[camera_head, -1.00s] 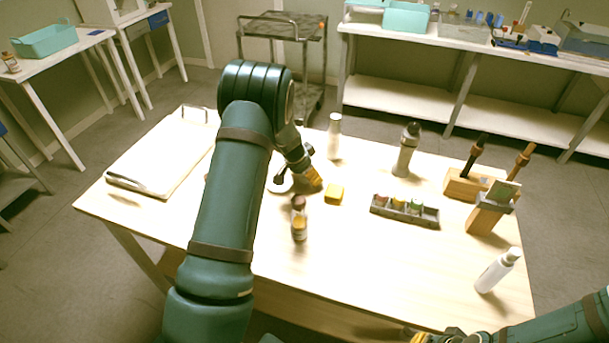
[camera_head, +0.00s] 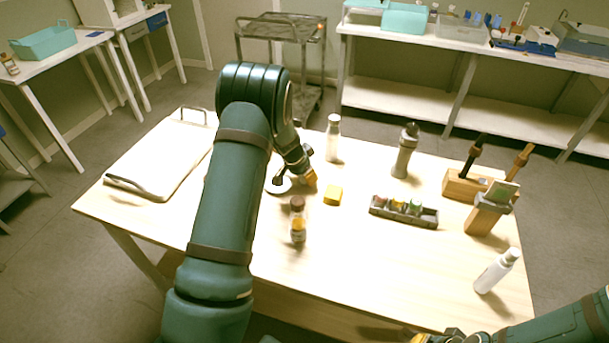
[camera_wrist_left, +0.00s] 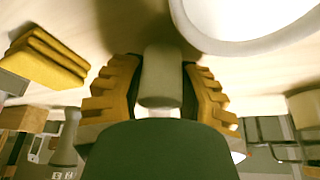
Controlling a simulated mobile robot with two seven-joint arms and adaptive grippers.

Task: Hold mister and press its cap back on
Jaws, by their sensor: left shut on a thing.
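The white mister (camera_head: 497,271) stands at the right front of the table, its narrow nozzle top showing. My left gripper (camera_head: 308,181) is low over the table between a white dish and a yellow block. In the left wrist view its yellow fingers (camera_wrist_left: 157,95) are shut on a pale grey cylinder (camera_wrist_left: 160,75), which looks like the mister's cap. The head view hides this piece behind the fingers. My right gripper (camera_head: 437,335) shows only in part at the bottom edge, left of the mister and apart from it; its fingertips are unclear.
The white dish (camera_head: 272,187) and yellow block (camera_head: 333,195) flank my left gripper. A brown-capped bottle (camera_head: 298,222) stands in front. A white bottle (camera_head: 333,139), grey bottle (camera_head: 404,152), vial rack (camera_head: 404,213) and wooden holders (camera_head: 484,212) stand around. The right front table is mostly clear.

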